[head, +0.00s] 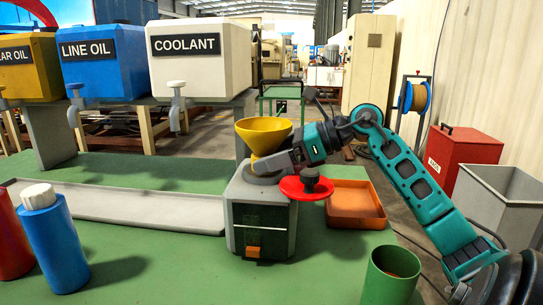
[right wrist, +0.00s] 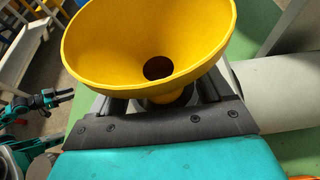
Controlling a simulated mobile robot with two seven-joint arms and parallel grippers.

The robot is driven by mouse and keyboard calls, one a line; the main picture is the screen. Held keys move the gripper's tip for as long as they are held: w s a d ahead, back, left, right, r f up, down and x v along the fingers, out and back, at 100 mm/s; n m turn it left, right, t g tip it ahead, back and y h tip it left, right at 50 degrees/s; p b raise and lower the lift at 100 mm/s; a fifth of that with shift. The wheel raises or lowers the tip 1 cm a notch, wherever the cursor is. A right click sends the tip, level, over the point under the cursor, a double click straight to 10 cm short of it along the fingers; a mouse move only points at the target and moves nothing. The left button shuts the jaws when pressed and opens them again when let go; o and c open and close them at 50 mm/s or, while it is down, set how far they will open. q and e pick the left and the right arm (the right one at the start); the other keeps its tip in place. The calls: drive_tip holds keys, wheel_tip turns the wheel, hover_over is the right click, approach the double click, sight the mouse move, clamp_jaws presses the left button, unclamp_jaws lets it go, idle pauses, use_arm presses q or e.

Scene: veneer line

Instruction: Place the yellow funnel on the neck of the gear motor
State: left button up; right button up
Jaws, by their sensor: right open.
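The yellow funnel (head: 264,134) stands upright, mouth up, over the top of the grey gear motor (head: 243,205), which sits on the green bench. Its lower end meets the round grey neck area there; the spout itself is hidden, so I cannot see how deep it sits. My right gripper (head: 268,163) is at the funnel's lower part, coming from the right. In the right wrist view my right gripper (right wrist: 164,95) is open, one finger on each side of the funnel's stem (right wrist: 170,97). The funnel's bowl (right wrist: 110,45) fills the upper middle there.
A red handwheel (head: 306,188) sticks out at the motor's right. An orange tray (head: 355,203) lies behind right. A green cup (head: 391,275), a blue bottle (head: 55,245) and a red bottle (head: 10,245) stand in front. A long grey trough (head: 120,205) runs left of the motor.

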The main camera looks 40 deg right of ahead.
drive_tip(key=shift+r, duration=0.2)
drive_tip(key=shift+s+d, duration=0.2)
drive_tip(key=v, duration=1.1)
drive_tip(key=shift+s, duration=0.2)
drive_tip(key=shift+r, duration=0.1)
